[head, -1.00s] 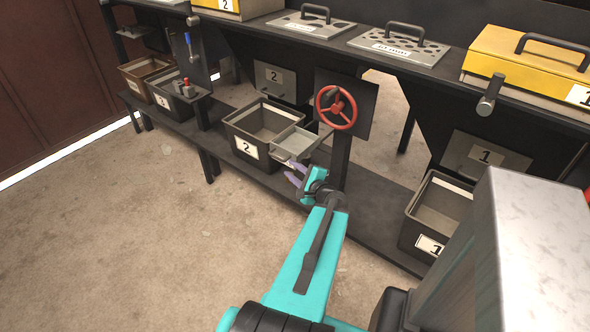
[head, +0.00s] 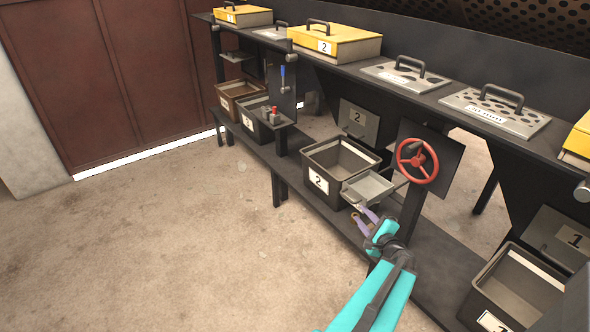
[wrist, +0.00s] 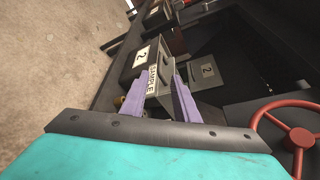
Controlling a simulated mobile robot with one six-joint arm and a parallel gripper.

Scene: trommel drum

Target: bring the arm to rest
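My gripper (head: 365,218) hangs in front of the bench, low and near the bin marked 2. Its two purple fingers stand apart in the wrist view (wrist: 160,100). A small grey tray (head: 368,188) is just beyond the fingertips, at the right edge of the bin. The wrist view shows its SAMPLE label (wrist: 153,80) in the gap between the fingers. I see no clear grip on the tray; whether a finger touches it I cannot tell. My teal arm reaches up from the bottom of the head view.
The black bin marked 2 (head: 307,158) stands on the low shelf. A red handwheel (head: 417,160) is close to the right of my gripper. A bin marked 1 (head: 480,300) stands at the lower right. Open floor (head: 180,240) lies to the left.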

